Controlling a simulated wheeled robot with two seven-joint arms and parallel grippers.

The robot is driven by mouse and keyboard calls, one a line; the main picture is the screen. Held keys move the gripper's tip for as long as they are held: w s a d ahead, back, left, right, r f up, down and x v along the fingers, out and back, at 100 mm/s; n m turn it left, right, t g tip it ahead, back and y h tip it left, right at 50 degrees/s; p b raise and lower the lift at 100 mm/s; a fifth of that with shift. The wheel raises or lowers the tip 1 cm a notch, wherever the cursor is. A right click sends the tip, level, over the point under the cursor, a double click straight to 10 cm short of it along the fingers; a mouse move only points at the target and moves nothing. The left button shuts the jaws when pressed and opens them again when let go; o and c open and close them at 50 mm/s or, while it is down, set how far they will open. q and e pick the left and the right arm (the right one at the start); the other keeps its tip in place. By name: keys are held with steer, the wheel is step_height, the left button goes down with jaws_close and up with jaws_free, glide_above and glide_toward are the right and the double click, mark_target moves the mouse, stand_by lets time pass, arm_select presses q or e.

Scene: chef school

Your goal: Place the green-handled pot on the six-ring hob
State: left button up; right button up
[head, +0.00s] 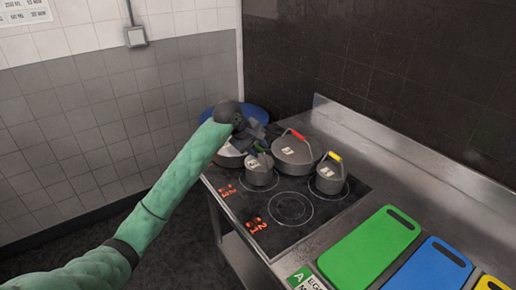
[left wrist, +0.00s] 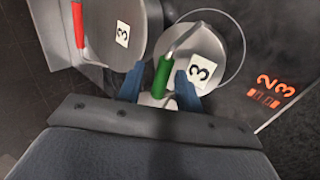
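My left gripper (head: 255,140) is over the pot. Its blue fingers (left wrist: 158,88) are open, one on each side of the green handle, with gaps visible. My right gripper is in neither view.
A larger red-handled pot (head: 293,153) stands close behind; a yellow-handled pot (head: 329,179) stands to the right. Another pot (head: 229,156) is partly hidden by my arm. A front ring (head: 290,208) is bare. Green (head: 368,248) and blue (head: 434,268) boards lie at the right.

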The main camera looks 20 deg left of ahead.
arm_select(q)
steer(key=shift+r, duration=0.1)
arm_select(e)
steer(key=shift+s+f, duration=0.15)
